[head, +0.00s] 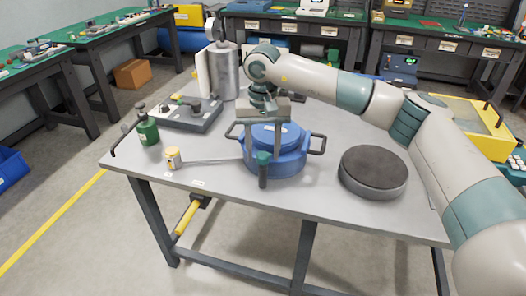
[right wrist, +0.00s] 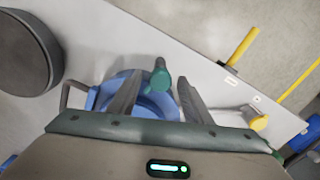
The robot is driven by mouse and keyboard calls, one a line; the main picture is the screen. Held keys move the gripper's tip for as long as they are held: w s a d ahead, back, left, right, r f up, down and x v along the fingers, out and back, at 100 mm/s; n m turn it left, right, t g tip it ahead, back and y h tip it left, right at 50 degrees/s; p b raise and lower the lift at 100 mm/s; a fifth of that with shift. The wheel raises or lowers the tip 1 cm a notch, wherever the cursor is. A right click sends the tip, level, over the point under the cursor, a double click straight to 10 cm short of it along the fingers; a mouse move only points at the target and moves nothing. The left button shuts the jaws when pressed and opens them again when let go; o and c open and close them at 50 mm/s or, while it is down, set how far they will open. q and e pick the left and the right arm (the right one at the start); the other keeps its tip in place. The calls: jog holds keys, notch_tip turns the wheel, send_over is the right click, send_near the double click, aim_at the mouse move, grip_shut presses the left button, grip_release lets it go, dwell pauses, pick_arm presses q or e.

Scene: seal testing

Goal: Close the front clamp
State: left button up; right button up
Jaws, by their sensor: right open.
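The blue round vessel (head: 286,162) with a blue lid and two side handles stands on the grey table. My right gripper (head: 264,154) is open, pointing down over the vessel close to this handle, and hides part of the lid. In the right wrist view the green handle (right wrist: 160,76) shows between the two spread fingers (right wrist: 161,85), with nothing gripped. I cannot tell whether the fingers touch it. My left gripper is not in view.
A dark round plate (head: 373,170) lies right of the vessel. A metal cylinder (head: 223,75) stands behind. The table's front left is mostly clear.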

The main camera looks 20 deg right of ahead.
jog(key=m, duration=0.4)
jog(key=shift+s+d+b, duration=0.1)
jog(key=shift+s+b, duration=0.15)
jog(key=shift+b, duration=0.15)
jog(key=shift+s+m, duration=0.1)
jog(key=shift+m, duration=0.5)
jog(key=shift+d, duration=0.1)
jog(key=shift+f, duration=0.1)
jog(key=c, duration=0.7)
jog(key=shift+c, duration=1.3)
jog(key=o, duration=0.9)
jog(key=shift+o, duration=0.3)
jog(key=shift+s+d, duration=0.1)
jog(key=shift+d, duration=0.1)
